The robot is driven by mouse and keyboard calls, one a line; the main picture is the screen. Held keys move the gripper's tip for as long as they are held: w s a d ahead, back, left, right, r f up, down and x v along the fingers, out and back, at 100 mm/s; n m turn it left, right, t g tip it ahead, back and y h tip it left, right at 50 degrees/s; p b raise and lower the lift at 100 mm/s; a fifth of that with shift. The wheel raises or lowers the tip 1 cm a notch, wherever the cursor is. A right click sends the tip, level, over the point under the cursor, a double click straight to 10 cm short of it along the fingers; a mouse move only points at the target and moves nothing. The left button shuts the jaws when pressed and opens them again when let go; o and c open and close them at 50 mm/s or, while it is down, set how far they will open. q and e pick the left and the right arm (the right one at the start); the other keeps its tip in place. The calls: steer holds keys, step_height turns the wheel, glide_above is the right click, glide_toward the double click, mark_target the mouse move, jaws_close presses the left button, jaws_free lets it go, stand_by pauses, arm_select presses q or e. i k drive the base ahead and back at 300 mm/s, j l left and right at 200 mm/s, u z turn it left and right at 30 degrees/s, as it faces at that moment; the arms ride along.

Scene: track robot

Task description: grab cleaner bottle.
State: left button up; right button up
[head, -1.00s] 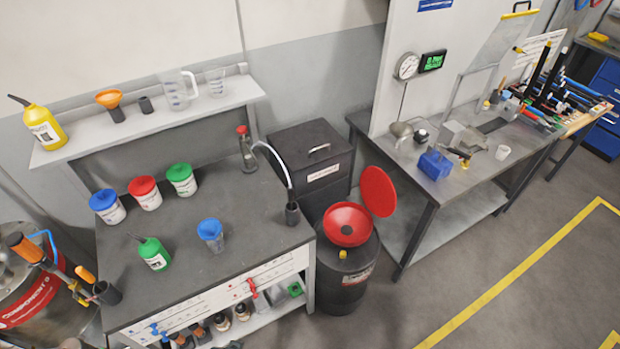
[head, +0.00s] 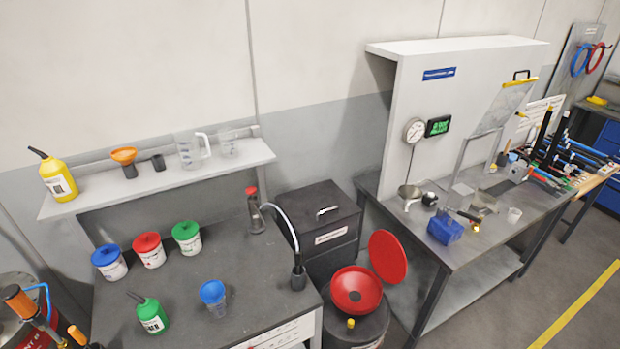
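Two spouted bottles are in view, and I cannot read their labels to tell which is the cleaner bottle. A yellow bottle (head: 58,178) with a dark spout and white label stands upright at the left end of the raised shelf (head: 205,176). A green bottle (head: 148,314) with a thin spout and white label stands on the dark workbench (head: 195,270) below, near the front left. Neither of my grippers shows in the head view.
A blue-topped cup (head: 213,297) stands right of the green bottle. An orange funnel (head: 124,158) and clear jugs (head: 194,151) share the shelf. A red-funnelled drum (head: 357,290) stands right.

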mark_target(150, 312)
steer(key=u, duration=1.6)
